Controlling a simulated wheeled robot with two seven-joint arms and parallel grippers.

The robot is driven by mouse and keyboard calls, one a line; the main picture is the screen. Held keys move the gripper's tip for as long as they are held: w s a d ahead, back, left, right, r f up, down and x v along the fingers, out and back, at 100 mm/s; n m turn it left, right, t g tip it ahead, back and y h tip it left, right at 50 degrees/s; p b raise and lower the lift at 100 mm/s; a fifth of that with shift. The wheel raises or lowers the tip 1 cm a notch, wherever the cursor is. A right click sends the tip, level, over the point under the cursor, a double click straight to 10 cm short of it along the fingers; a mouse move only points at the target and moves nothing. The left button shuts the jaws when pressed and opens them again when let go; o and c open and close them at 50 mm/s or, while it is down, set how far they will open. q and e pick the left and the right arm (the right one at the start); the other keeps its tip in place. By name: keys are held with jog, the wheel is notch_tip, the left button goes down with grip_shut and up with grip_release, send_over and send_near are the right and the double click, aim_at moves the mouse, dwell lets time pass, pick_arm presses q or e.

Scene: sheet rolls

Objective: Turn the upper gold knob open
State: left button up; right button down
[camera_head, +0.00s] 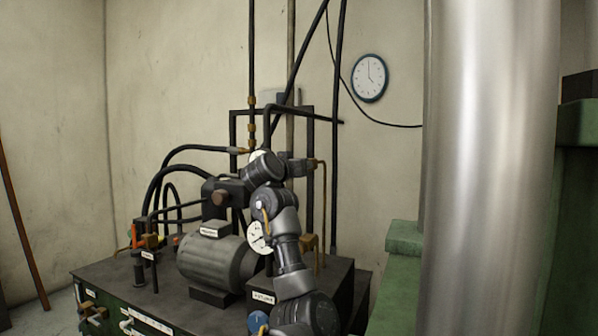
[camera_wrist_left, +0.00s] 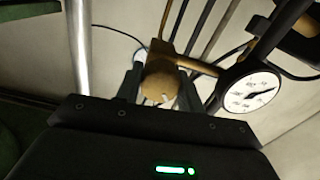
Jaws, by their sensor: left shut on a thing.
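The gold knob (camera_wrist_left: 161,82) is in the middle of the left wrist view, on a brassy fitting against the pipes. My left gripper (camera_wrist_left: 160,92) has one dark finger on each side of the knob and is shut on it. In the head view my left gripper (camera_head: 303,167) is small, high over the machine beside a thin gold pipe (camera_head: 322,190). The knob itself is mostly hidden there by the gripper. Another gold fitting (camera_head: 308,243) shows lower down, behind my arm. My right gripper is in neither view.
A white dial gauge (camera_wrist_left: 249,92) is close to the right of the knob in the wrist view. Black hoses and upright pipes crowd around. A grey motor (camera_head: 212,260) sits on the machine bench. A large shiny cylinder (camera_head: 487,180) fills the right side.

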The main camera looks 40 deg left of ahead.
pick_arm(q)
jog(key=n+b, duration=0.1)
jog(key=n, duration=0.3)
jog(key=shift+f+n, duration=0.1)
jog(key=shift+n, duration=0.2)
jog(key=n, duration=0.4)
jog(key=shift+n, duration=0.3)
jog(key=o, duration=1)
jog(key=shift+s, duration=0.1)
